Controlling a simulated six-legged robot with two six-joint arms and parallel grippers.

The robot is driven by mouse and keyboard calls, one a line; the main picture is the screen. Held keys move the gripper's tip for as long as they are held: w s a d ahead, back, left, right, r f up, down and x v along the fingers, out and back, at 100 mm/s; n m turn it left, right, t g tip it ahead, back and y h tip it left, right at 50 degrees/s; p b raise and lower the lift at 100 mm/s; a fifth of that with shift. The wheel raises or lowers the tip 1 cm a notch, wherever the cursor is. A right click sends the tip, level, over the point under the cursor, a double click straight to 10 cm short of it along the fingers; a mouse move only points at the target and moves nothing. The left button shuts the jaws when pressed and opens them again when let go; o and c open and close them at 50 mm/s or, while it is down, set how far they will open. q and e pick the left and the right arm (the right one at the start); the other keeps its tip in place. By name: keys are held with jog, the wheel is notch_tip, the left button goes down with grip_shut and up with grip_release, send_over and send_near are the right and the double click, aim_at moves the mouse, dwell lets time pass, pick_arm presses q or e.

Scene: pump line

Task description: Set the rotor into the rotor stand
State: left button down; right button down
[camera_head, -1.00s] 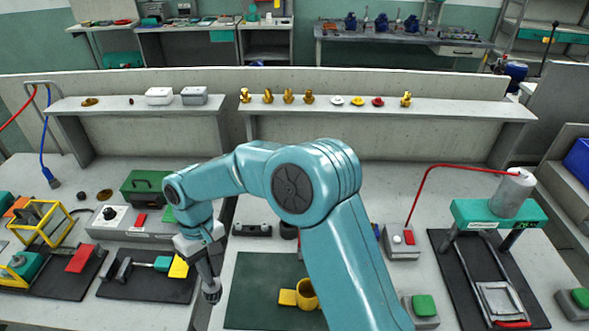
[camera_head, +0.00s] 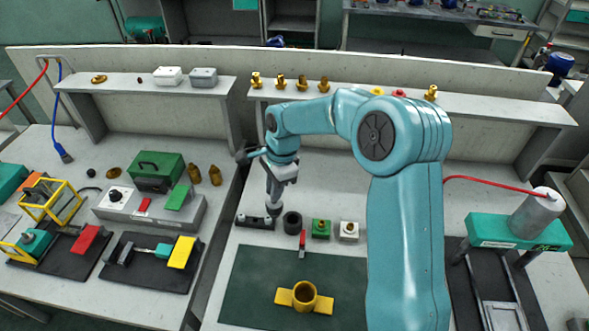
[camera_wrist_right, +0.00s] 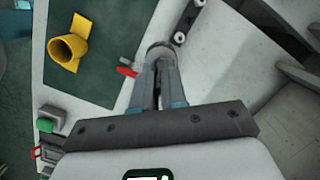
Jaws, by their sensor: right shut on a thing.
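My right gripper (camera_head: 274,196) points down and is shut on a small grey round part, seemingly the rotor (camera_head: 273,211). It is held above the bench, just behind and left of a dark cup-like ring (camera_head: 292,223), seemingly the rotor stand. In the right wrist view the fingers (camera_wrist_right: 158,88) close together, with a grey round rim (camera_wrist_right: 160,50) at their tips. How much of this rim is the held part and how much lies beneath it I cannot tell. My left gripper is not in view.
A dark bar with two round studs (camera_head: 255,221) lies left of the ring. A red-handled piece (camera_head: 302,242), a green box (camera_head: 321,229) and a white box (camera_head: 348,231) stand nearby. A yellow flanged cup (camera_head: 304,296) sits on the dark green mat (camera_head: 251,282).

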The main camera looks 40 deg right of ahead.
jog(key=d+f+m+b, duration=0.3)
jog(key=d+f+m, duration=0.1)
jog(key=m, duration=0.3)
jog(key=shift+s+d+h, duration=0.3)
jog(key=shift+s+d, duration=0.1)
jog(key=shift+d, duration=0.5)
jog(key=shift+a, duration=0.1)
jog(key=shift+f+b, duration=0.35)
jog(key=shift+b, duration=0.05)
dwell(0.8)
jog(key=shift+f+b, duration=0.3)
jog(key=shift+f, duration=0.05)
jog(key=shift+f+b, duration=1.35)
jog(key=shift+f, duration=0.4)
dwell(1.0)
